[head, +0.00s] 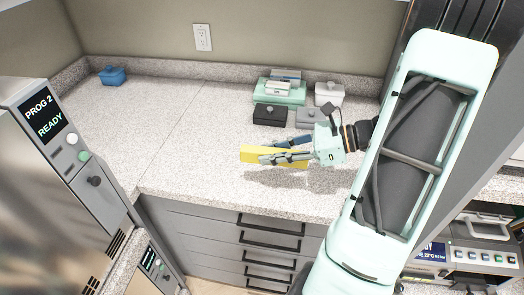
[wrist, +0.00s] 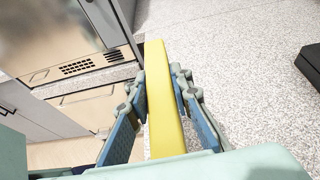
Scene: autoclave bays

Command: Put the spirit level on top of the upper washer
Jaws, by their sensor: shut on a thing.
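The spirit level is a yellow bar (head: 248,153), held roughly level above the right part of the counter. My gripper (head: 272,150) is shut on it, with one finger on each long side; the fingers hide part of the bar. In the wrist view the yellow bar (wrist: 160,60) runs between the two blue-padded fingers (wrist: 157,88) and sticks out past their tips. The upper washer seems to be the steel machine (head: 55,140) at the left, with a "PROG 2 READY" display. Only a little of its top shows, at the picture's left edge.
The speckled counter (head: 180,130) is clear in its middle. A blue lidded box (head: 112,76) stands at the back left. Stacked green trays (head: 280,92), a black box (head: 270,115), a grey box (head: 309,118) and a white box (head: 329,94) stand near my gripper. A lower machine (head: 150,265) sits below the upper one.

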